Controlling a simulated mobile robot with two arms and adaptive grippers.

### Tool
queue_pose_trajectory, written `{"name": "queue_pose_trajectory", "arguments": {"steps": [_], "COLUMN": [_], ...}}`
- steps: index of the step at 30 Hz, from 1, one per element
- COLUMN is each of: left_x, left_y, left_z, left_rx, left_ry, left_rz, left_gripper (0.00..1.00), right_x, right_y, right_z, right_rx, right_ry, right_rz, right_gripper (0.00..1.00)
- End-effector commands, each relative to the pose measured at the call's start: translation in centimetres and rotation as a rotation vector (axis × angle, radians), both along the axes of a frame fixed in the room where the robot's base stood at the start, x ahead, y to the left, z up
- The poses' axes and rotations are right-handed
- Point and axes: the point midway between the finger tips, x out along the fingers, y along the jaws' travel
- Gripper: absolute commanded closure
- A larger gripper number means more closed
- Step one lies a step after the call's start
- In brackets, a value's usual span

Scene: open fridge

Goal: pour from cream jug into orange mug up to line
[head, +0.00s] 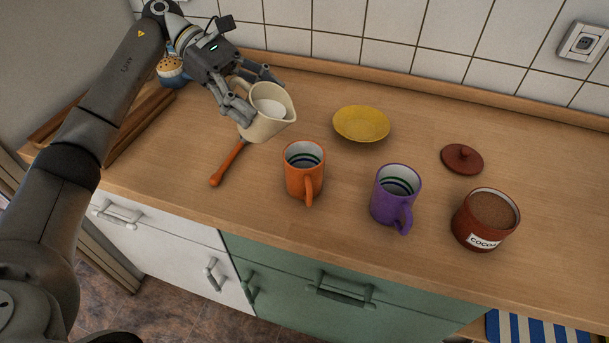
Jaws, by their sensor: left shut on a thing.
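The cream jug (274,124) is held by my left gripper (252,98), which is shut on its left side, at the handle. White liquid shows inside the jug, and the jug looks roughly upright or slightly tilted. I cannot tell whether its base is clear of the counter. The orange mug (303,181) stands upright on the counter, in front and to the right of the jug. Coloured bands show on its inner wall, and I see no liquid in it. Its handle points to the front. My right gripper is out of view.
A purple mug (393,207), a cocoa pot (470,235) and its brown lid (462,158) stand to the right. A yellow plate (361,122) lies behind the mugs. An orange-handled utensil (226,165) lies left of the orange mug. The counter's back right (540,150) is clear.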

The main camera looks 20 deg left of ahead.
Motion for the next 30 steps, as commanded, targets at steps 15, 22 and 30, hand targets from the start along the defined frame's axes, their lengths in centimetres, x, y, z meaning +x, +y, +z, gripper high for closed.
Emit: {"name": "queue_pose_trajectory", "arguments": {"steps": [15,22,30], "left_x": [-0.05,-0.05,-0.08], "left_y": [-0.19,-0.19,-0.31], "left_z": [-0.51,-0.5,-0.66], "left_rx": [0.099,0.096,0.14], "left_ry": [-0.024,-0.024,-0.035], "left_rz": [0.001,0.001,0.002], "left_gripper": [0.8,0.8,0.8], "right_x": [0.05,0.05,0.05], "right_y": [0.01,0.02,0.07], "right_z": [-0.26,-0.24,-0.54], "right_rx": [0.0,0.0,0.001], "right_ry": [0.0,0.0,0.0], "right_rz": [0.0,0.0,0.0], "right_gripper": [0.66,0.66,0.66]}}
